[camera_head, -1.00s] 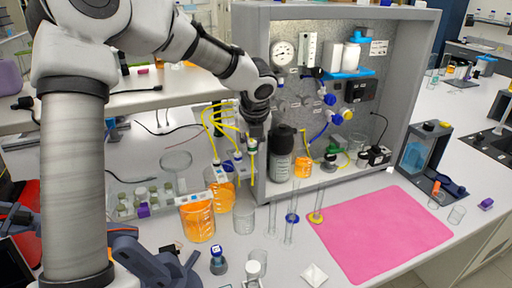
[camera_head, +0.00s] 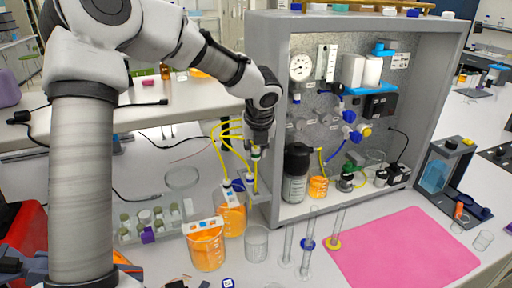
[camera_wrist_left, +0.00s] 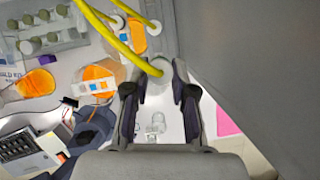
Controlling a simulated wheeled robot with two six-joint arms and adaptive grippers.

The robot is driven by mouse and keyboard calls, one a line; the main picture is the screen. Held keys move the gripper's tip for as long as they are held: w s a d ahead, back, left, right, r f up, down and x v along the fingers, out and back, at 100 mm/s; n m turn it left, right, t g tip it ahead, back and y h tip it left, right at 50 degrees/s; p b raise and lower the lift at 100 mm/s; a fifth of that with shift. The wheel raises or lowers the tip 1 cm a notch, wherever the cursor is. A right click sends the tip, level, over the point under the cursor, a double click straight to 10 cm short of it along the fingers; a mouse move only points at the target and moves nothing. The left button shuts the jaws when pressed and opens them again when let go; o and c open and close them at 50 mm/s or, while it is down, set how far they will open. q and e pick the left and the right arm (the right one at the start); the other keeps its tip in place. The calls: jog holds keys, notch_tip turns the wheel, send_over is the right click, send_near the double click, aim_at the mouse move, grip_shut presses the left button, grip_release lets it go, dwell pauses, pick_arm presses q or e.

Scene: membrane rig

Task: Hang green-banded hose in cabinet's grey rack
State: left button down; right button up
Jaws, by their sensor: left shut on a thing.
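My left gripper (camera_head: 258,142) points down by the cabinet's left side wall. It is shut on a yellow hose (camera_head: 256,178), which hangs below the fingers. A pale, greenish fitting shows just under the fingertips, but the band's colour is too small to be sure of. In the left wrist view the yellow hose (camera_wrist_left: 128,46) runs to between the fingertips (camera_wrist_left: 160,78). Several yellow hoses loop beside the gripper at the cabinet's left. The grey cabinet (camera_head: 262,90) stands open at the front. I cannot clearly make out its grey rack. My right gripper is not in view.
Beakers of orange liquid (camera_head: 207,250) and an empty beaker (camera_head: 256,243) stand below the gripper. Thin glass cylinders (camera_head: 307,245) stand before the cabinet. A black-capped bottle (camera_head: 296,175) stands inside it.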

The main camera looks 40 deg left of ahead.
pick_arm(q)
jog(key=n+p, duration=0.1)
jog(key=p, duration=0.3)
jog(key=shift+w+d+r+n+g+p, duration=0.1)
jog(key=shift+n+g+p, duration=0.2)
jog(key=shift+n+g, duration=0.1)
notch_tip(320, 180, down, 2)
jog(key=n+p, duration=0.1)
jog(key=p, duration=0.1)
jog(key=shift+d+n+y+p, duration=0.15)
jog(key=shift+n+y+p, duration=0.15)
jog(key=shift+y, duration=0.1)
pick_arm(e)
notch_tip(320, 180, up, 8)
pick_arm(q)
jog(key=shift+f, duration=0.35)
jog(key=shift+f+b, duration=0.7)
jog(key=shift+b, duration=0.1)
notch_tip(320, 180, down, 8)
jog(key=b, duration=0.8)
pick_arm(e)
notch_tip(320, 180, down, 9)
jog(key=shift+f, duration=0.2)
pick_arm(q)
jog(key=shift+f, duration=0.15)
jog(key=c, duration=0.9)
grip_release()
jog(key=shift+o, duration=0.2)
